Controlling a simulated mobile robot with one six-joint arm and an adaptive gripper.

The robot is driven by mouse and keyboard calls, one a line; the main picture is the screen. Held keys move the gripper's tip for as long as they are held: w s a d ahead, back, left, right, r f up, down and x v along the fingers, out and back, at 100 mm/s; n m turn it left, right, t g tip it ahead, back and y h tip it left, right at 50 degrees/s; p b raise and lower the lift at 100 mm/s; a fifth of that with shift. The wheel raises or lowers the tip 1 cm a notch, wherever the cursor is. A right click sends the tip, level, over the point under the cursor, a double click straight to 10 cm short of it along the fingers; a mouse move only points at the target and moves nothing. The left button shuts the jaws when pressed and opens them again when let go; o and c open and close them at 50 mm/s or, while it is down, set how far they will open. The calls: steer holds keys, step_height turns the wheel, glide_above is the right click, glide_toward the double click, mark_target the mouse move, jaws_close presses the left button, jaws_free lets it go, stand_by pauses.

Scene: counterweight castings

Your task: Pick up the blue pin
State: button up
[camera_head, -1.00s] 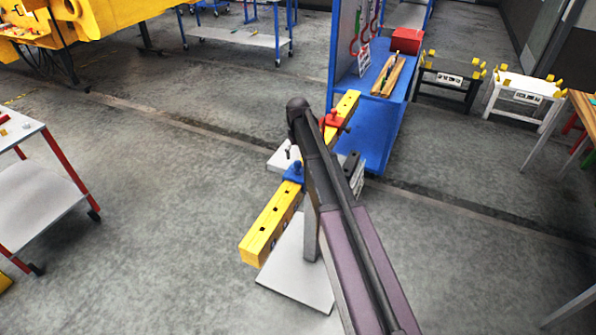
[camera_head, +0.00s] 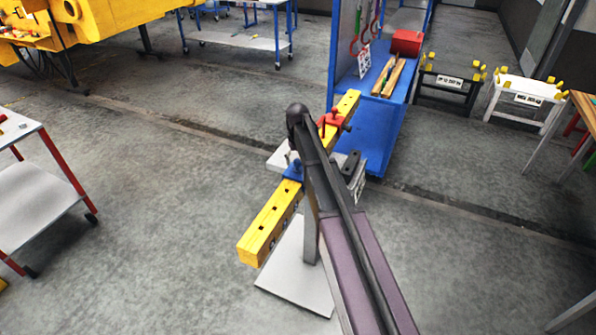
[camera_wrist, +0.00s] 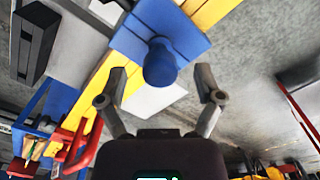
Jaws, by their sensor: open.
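The blue pin (camera_wrist: 160,62) has a rounded head and stands in a blue block (camera_wrist: 128,42) on a yellow beam (camera_wrist: 205,10). In the head view the blue pin (camera_head: 295,165) shows just left of my arm, on the yellow beam (camera_head: 268,225). My gripper (camera_wrist: 162,80) is open in the wrist view. The pin's head appears between its two fingertips, with a gap on each side; whether the fingers are level with it I cannot tell.
A red clamp-like piece (camera_head: 330,122) sits farther along the beam. The beam's stand has a grey base plate (camera_head: 295,275). A blue workbench (camera_head: 385,125) stands behind the beam. A red-legged table (camera_head: 40,180) is at the left. The floor between is clear.

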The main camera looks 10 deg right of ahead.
steer(key=shift+f+b, duration=0.5)
steer(key=shift+f, duration=0.25)
jaws_close()
